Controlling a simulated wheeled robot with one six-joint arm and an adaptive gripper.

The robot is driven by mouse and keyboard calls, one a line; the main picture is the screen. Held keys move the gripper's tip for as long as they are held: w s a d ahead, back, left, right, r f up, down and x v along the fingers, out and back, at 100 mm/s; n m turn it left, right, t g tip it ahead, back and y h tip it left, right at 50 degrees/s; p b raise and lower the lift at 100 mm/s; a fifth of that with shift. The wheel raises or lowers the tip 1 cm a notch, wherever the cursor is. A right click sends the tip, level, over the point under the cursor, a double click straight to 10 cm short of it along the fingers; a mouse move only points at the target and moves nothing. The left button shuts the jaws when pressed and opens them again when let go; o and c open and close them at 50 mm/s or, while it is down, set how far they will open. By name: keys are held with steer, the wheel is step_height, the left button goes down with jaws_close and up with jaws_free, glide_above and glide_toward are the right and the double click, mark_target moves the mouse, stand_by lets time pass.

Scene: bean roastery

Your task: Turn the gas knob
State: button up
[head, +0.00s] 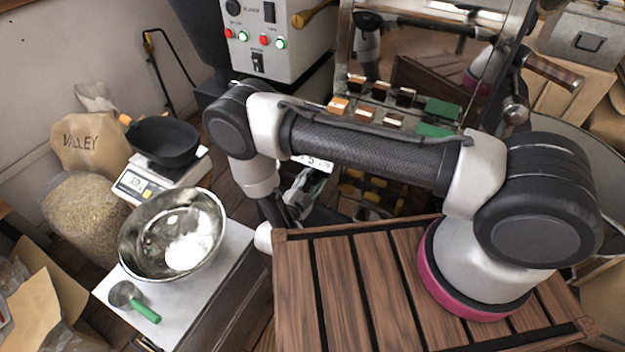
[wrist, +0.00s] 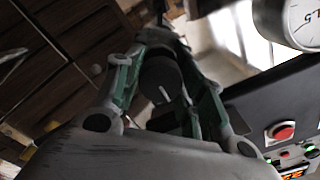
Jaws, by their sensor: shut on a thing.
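The gas knob (wrist: 163,82) is a dark round knob with a white pointer line, seen in the wrist view between the fingers of my gripper (wrist: 163,75). The green-padded fingers lie on either side of it and are shut on it. The white line is slightly tilted from upright in the picture. In the head view my gripper (head: 299,192) is low behind the wooden slatted top, partly hidden by my arm. The knob cannot be made out there.
A control panel with a red button (wrist: 283,131) and a white dial gauge (wrist: 303,24) are at the right in the wrist view. In the head view, a steel bowl (head: 140,245), a green-handled scoop (head: 144,310) and a scale (head: 133,186) stand left of my arm.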

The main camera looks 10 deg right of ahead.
steer(key=m, duration=0.4)
steer(key=shift+f, duration=0.1)
steer(key=m, duration=1.2)
steer(key=shift+s, duration=0.1)
steer(key=m, duration=0.6)
steer(key=shift+f, duration=0.1)
steer(key=m, duration=0.7)
stand_by(0.4)
